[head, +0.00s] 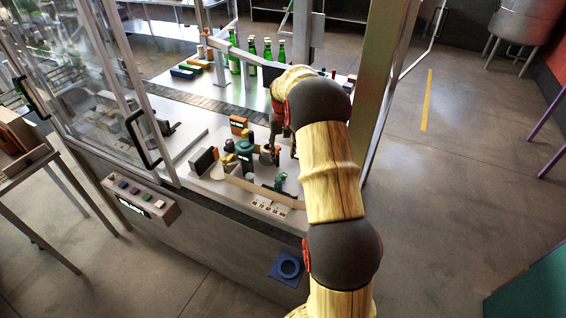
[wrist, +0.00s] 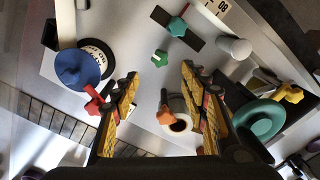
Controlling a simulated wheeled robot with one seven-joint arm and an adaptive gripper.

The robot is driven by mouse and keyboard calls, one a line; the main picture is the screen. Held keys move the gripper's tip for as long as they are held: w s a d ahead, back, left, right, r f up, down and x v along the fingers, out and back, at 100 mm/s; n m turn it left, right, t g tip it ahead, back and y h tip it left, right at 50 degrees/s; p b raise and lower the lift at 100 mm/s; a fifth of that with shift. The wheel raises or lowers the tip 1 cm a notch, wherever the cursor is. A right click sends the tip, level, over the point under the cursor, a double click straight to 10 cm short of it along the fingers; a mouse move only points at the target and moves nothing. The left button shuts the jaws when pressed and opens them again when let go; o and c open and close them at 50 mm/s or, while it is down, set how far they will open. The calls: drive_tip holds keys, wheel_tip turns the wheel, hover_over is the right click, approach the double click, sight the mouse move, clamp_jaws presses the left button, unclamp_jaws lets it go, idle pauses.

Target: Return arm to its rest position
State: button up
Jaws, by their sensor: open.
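My gripper (wrist: 157,85) shows in the wrist view with its two yellow and black fingers spread apart. Nothing sits clamped between the fingertips; pale machine surface shows in the gap. In the head view my wood-patterned arm reaches up and forward over the machine's bench (head: 215,183). The gripper end there is mostly hidden behind the arm, near the green round part (head: 245,148). The fingers hang among the bench's parts in the wrist view, and I cannot tell whether they touch any.
A blue round part (wrist: 80,68) lies left of the fingers, a green one (wrist: 258,119) right. Green bottles (head: 252,47) stand behind on the bench. A glass guard door (head: 100,80) stands open at left, and a metal post (head: 385,70) rises right.

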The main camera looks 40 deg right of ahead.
drive_tip(key=shift+r, duration=0.6)
drive_tip(key=s+a+r+n+t+b, duration=0.2)
drive_tip(key=s+a+b, duration=0.4)
drive_tip(key=s+a, duration=0.9)
drive_tip(key=s+a+r+n+t+b, duration=0.3)
drive_tip(key=s+a+b, duration=0.4)
drive_tip(key=s+a, duration=0.8)
drive_tip(key=a+r+n, duration=0.1)
drive_tip(key=a, duration=0.5)
drive_tip(key=shift+a+r+t, duration=0.25)
drive_tip(key=shift+a+t, duration=0.05)
drive_tip(key=shift+a, duration=0.05)
